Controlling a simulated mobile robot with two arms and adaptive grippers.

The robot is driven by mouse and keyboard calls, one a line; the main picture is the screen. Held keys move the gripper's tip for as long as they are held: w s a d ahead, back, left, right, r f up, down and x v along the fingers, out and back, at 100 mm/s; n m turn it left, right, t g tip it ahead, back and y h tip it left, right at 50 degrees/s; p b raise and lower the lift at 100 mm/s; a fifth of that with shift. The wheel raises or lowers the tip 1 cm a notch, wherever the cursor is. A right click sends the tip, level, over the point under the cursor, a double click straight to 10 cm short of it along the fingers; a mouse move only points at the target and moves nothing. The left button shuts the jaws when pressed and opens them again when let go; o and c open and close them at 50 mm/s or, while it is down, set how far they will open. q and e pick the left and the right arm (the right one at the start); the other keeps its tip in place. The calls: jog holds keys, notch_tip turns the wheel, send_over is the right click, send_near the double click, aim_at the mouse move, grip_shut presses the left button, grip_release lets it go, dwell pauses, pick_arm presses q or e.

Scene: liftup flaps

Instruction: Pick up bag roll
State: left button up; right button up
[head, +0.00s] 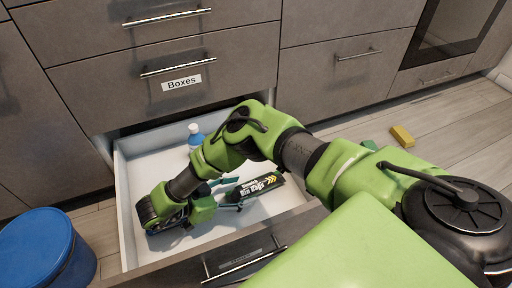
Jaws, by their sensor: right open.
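The bag roll (265,184) looks like a black cylinder with a white and yellow printed label. It lies in the open drawer (136,190), right of the middle. My right arm reaches in over the drawer from the right and bends back toward it. My right gripper (232,195) is low in the drawer at the left end of the roll, with its fingers open. Part of the gripper is hidden by my wrist, and I cannot tell whether the fingers touch the roll. My left gripper is not in view.
A blue-capped bottle (195,136) stands at the drawer's back. Closed drawers, one labelled "Boxes" (181,83), rise behind. A blue bin (45,250) stands at left. A yellow block (402,136) and a green one (370,145) lie on the floor at right.

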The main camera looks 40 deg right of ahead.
aim_at(252, 187)
jog(key=b+x, duration=0.3)
jog(key=x, duration=0.1)
jog(key=shift+w+a, duration=0.1)
jog(key=shift+d+f+b, duration=0.2)
jog(key=shift+d+b, duration=0.25)
jog(key=shift+d, duration=0.25)
jog(key=shift+r, duration=0.1)
jog(key=c, duration=1.5)
